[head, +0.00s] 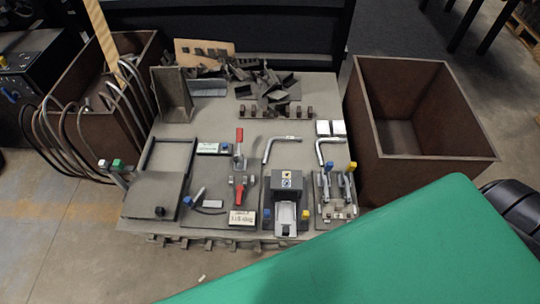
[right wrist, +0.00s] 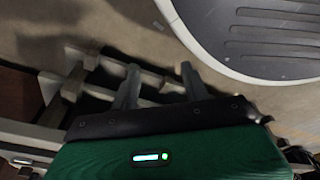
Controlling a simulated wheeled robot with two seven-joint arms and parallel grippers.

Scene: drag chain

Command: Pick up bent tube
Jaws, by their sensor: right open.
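Several bent tubes (head: 62,140) hang over the edge of the brown crate at the left in the head view. One grey bent tube (head: 268,149) lies on the table near its middle. Another bent tube (head: 319,151) lies to the right of it, beside two white blocks. My right gripper (right wrist: 160,84) shows in the right wrist view, with its two fingers apart and nothing between them. It is away from the tubes, and no tube shows in that view. My left gripper is not in view.
The grey worktable (head: 210,131) holds clamps, fixtures and a pile of dark brackets (head: 268,83). A brown crate (head: 430,160) with a visibly bare floor stands at the right. The left crate (head: 88,132) holds the tubes. My green arm covers the lower right.

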